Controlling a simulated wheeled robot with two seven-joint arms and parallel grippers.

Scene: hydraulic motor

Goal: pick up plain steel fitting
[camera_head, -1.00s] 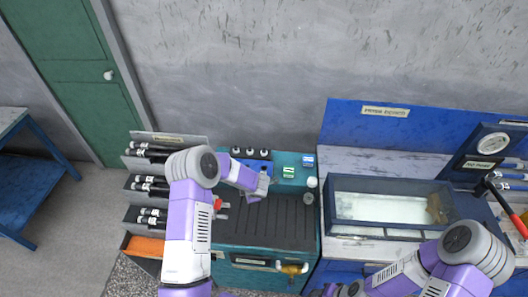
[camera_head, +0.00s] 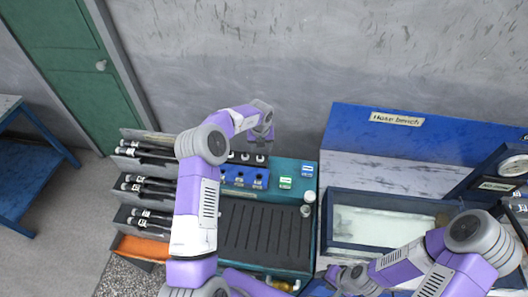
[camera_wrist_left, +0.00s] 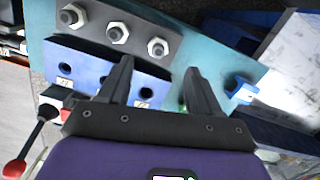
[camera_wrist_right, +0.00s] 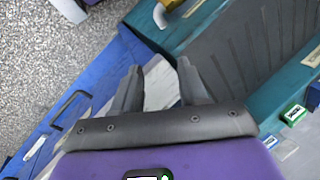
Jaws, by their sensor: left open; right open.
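Three steel hex fittings stand in a row on a dark grey strip in the left wrist view: a left one (camera_wrist_left: 72,15), a middle one (camera_wrist_left: 117,33) and a right one (camera_wrist_left: 158,48). Which one is the plain steel fitting, I cannot tell. The row also shows small at the back of the teal bench (camera_head: 292,220), partly behind my left gripper (camera_head: 262,140). My left gripper is open and empty above the row, its fingers (camera_wrist_left: 160,70) pointing towards the right fitting. My right gripper (camera_wrist_right: 160,66) is open and empty, low in front of the benches.
A blue block (camera_wrist_left: 92,68) with dark holes and labels lies in front of the fittings. A glass-walled tank (camera_head: 372,218) is further right. Racks of hoses (camera_head: 148,185) stand left.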

